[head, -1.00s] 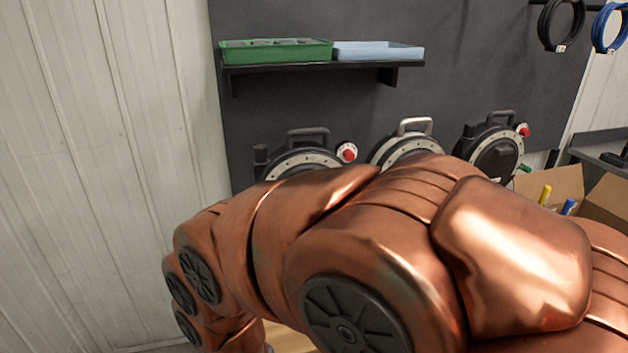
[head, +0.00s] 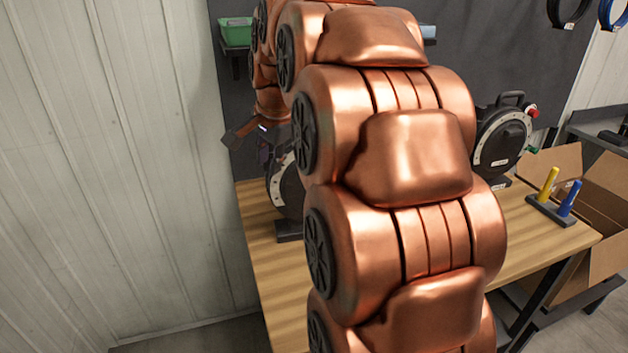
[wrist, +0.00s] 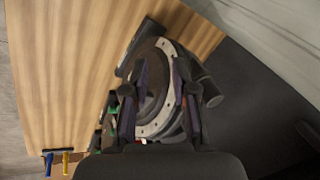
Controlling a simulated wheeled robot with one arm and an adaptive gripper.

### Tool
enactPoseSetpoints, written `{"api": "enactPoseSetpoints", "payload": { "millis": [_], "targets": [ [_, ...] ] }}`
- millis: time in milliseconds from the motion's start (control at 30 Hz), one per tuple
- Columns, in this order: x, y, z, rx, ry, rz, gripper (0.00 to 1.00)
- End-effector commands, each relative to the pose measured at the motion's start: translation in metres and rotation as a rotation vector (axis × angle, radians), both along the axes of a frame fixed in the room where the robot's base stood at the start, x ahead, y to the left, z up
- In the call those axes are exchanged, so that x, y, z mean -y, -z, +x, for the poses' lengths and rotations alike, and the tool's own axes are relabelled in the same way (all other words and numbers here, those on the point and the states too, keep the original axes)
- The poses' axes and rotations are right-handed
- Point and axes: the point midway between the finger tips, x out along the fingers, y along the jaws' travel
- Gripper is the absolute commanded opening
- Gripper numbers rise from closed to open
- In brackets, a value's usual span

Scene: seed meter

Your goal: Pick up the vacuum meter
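The round black seed meters have pale rims and stand on the wooden bench. In the head view my arm partly covers the left meter (head: 285,190), while the right meter (head: 503,137) shows with its handle and red knob. A middle one is hidden behind my arm. I cannot tell which is meant by the vacuum meter. My gripper (head: 264,150) is near the upper left of the left meter. In the wrist view, my gripper (wrist: 160,75) is open, its two fingers apart and pointing at a meter (wrist: 158,97). I see no grip on it; contact cannot be told.
The wooden bench (head: 262,270) has a yellow and a blue handle in a dark stand (head: 550,208) at its right. A cardboard box (head: 600,180) stands beyond. A green tray (head: 235,33) sits on the wall shelf. A pale wall (head: 120,170) rises close at left.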

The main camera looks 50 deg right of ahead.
Motion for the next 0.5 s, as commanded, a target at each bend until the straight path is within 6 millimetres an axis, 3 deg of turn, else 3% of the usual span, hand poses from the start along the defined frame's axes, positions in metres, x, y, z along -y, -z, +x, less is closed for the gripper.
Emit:
{"api": "enactPoseSetpoints", "payload": {
  "millis": [33,200,333,500],
  "targets": [
    [0.028,-0.013,0.007,0.038,0.098,0.007,0.27],
    [0.102,-0.052,0.016,0.163,0.383,0.036,0.27],
    [0.141,-0.071,0.014,0.232,0.527,0.053,0.27],
    [0.164,-0.083,0.012,0.275,0.611,0.062,0.27]
  ]
}}
